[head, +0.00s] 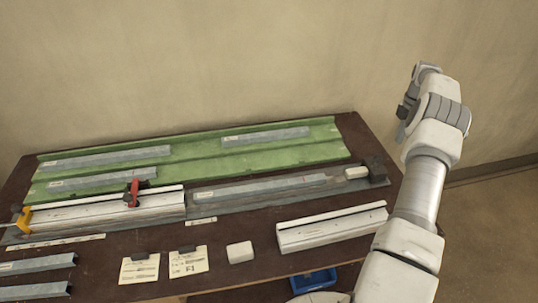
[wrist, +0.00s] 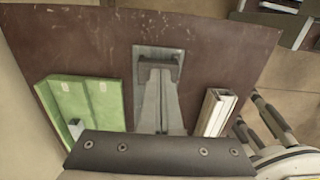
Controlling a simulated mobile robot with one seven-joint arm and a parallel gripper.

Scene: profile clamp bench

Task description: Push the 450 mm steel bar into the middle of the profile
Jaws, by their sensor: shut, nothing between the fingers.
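The white profile (head: 108,212) lies along the left part of the bench, held by a red clamp (head: 133,192) and a yellow clamp (head: 22,220). A grey steel bar (head: 258,188) lies in line with it on a grey plate, its left end close to the profile's right end. I cannot tell whether that end is inside, and I cannot read its length. My gripper (head: 402,122) is raised beyond the bar's right end, apart from it. In the wrist view my gripper (wrist: 160,78) is shut and empty, pointing down over the plate and hiding part of it.
A dark end block (head: 376,168) and small pale block (head: 356,172) sit right of the bar. A green tray (head: 240,161) with several bars lies behind. A loose white profile (head: 332,228), cards (head: 188,262), a white block (head: 240,252) and a blue bin (head: 313,281) are in front.

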